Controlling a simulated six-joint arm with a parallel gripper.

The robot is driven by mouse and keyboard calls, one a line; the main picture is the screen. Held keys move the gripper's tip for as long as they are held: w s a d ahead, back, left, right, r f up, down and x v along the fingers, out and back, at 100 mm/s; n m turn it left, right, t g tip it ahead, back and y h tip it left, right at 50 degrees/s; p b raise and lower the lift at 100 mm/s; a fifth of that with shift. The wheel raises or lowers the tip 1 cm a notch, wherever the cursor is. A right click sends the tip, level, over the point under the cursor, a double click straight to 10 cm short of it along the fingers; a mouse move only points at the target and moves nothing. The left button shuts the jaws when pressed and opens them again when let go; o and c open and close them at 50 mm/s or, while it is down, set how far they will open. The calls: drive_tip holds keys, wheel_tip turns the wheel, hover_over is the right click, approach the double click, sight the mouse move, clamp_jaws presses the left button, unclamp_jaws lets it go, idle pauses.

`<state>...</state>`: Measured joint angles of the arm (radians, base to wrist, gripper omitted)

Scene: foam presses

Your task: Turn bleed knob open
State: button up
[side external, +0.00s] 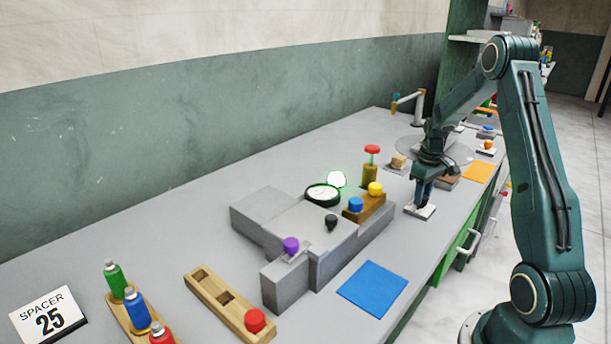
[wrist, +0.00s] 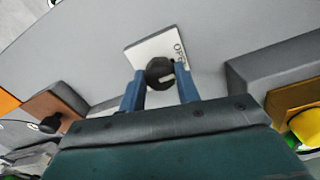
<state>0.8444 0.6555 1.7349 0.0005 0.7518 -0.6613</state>
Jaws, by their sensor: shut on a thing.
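The bleed knob (wrist: 159,72) is a small dark knob on a white plate (wrist: 150,46) with partly readable lettering along one edge. In the wrist view it sits between the two blue fingers of my gripper (wrist: 159,88), which are shut on it. In the side view my gripper (side external: 423,192) points down over the white plate (side external: 420,211), and the knob is hidden by the fingers there. A pale mark shows on the knob's face near the right finger.
A red-topped valve (side external: 372,150) stands behind. A blue mat (side external: 372,288) lies in front.

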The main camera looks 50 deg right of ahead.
drive_tip(key=shift+w, duration=0.1)
drive_tip(key=o, duration=1)
drive_tip(key=shift+r, duration=0.1)
wheel_tip(320, 180, up, 14)
drive_tip(key=shift+f, duration=0.15)
idle(0.5)
